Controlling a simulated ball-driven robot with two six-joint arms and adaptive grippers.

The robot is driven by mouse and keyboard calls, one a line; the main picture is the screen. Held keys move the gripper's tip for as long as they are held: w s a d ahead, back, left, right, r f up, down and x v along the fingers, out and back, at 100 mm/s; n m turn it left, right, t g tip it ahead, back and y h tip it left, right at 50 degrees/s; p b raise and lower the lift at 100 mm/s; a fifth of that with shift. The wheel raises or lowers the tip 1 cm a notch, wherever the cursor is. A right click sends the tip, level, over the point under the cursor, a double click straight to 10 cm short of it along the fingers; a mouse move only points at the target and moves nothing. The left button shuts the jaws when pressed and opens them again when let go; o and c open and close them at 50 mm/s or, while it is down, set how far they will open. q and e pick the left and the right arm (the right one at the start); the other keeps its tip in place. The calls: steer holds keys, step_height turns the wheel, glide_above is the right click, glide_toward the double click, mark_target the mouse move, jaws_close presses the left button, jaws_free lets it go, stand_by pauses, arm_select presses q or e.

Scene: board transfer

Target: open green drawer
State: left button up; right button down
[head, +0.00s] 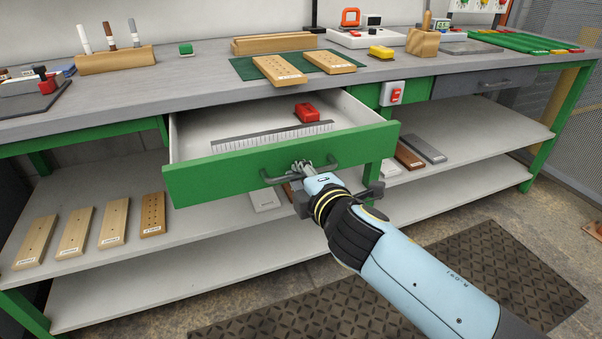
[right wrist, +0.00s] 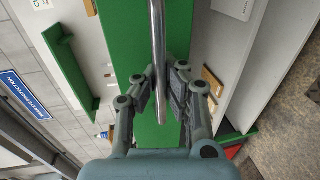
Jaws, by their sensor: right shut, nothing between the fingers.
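The green drawer (head: 230,168) under the bench is pulled out, with its inside showing. A red object (head: 307,112) and a grey toothed strip (head: 272,134) lie in it. Its grey bar handle (head: 332,161) is on the front; the bar also shows in the right wrist view (right wrist: 157,40). My left gripper is not in view.
The worktop (head: 210,85) above carries wooden boards (head: 280,69) on a green mat, a pen holder (head: 115,59) and a yellow block (head: 381,52). The lower shelf (head: 190,225) holds several boards. A grey drawer (head: 485,85) is at right. A dark floor mat (head: 500,270) lies in front.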

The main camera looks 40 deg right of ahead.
steer(key=c, duration=1.4)
jaws_free()
steer(key=v, duration=1.2)
step_height(320, 180, down, 16)
steer(key=m+g+y, duration=0.1)
steer(key=g, duration=0.2)
steer(key=s+d+f+m+g+y, duration=0.1)
steer(key=s+f+m+g, duration=0.1)
steer(key=s+f, duration=0.45)
steer(key=s+d+f+m+g, duration=0.1)
steer(key=s+f+m+g, duration=0.2)
steer(key=f, duration=0.7)
steer(key=s+f+m+g, duration=0.2)
steer(key=s+f+m, duration=0.1)
steer(key=s, duration=0.6)
steer(key=s+d+f+m+g, duration=0.1)
steer(key=s+f+m+g, duration=0.1)
steer(key=s+f, duration=0.3)
steer(key=s+f+m+g+y, duration=0.1)
steer(key=s+f+m, duration=0.3)
steer(key=s, duration=0.9)
steer(key=shift+s+d+f+g, duration=0.1)
steer(key=shift+d+f+g, duration=0.2)
steer(key=shift+g, duration=0.5)
